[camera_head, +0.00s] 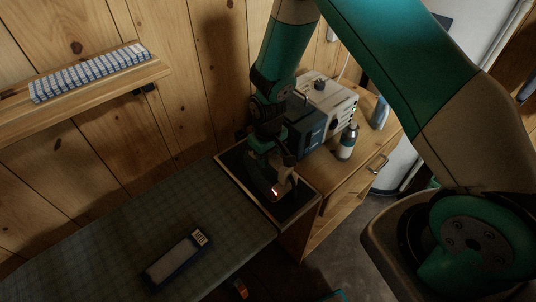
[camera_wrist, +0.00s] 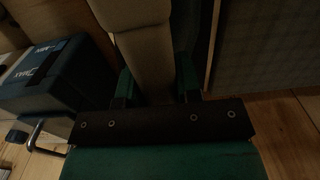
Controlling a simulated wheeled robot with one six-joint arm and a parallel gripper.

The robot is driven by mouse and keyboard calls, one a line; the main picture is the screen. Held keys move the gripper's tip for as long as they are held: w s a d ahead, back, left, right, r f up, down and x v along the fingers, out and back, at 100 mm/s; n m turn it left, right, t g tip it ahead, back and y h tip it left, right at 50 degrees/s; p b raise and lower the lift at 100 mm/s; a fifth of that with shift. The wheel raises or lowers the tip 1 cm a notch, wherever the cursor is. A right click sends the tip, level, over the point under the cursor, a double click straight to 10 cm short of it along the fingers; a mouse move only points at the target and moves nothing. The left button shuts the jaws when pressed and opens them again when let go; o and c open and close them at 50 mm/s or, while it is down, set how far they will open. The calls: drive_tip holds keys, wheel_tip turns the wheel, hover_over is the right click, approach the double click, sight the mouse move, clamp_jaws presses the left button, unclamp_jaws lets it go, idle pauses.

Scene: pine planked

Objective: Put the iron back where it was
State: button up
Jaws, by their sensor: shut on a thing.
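My gripper (camera_head: 279,183) is low over the dark, pale-rimmed panel (camera_head: 291,217) at the right end of the board. In the wrist view, its green fingers (camera_wrist: 155,82) are shut on a beige part, which I take to be the iron (camera_wrist: 146,55). A small orange glow shows beside the fingertips in the head view. Most of the iron is hidden by my gripper there, and I cannot tell whether it touches the panel.
The grey checked board (camera_head: 107,235) bears a dark blue and white box (camera_head: 176,259). A wooden cabinet (camera_head: 340,185) on the right holds a boxy machine (camera_head: 322,103) and a bottle (camera_head: 347,142), close to my arm.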

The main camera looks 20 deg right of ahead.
drive_tip(key=shift+f, duration=0.1)
drive_tip(key=o, duration=0.5)
drive_tip(key=shift+f, duration=0.1)
drive_tip(key=o, duration=0.5)
drive_tip(key=shift+c, duration=0.2)
wheel_tip(320, 180, up, 12)
drive_tip(key=b, duration=0.3)
drive_tip(key=shift+b, duration=0.35)
drive_tip(key=s+a+r+n+y, duration=0.1)
drive_tip(key=s+a+r+y, duration=0.1)
drive_tip(key=s+r, duration=0.6)
drive_tip(key=s+a+r+n+y, duration=0.2)
drive_tip(key=s+r, duration=0.6)
drive_tip(key=s, duration=0.7)
drive_tip(key=shift+a+r, duration=0.25)
drive_tip(key=shift+a, duration=0.35)
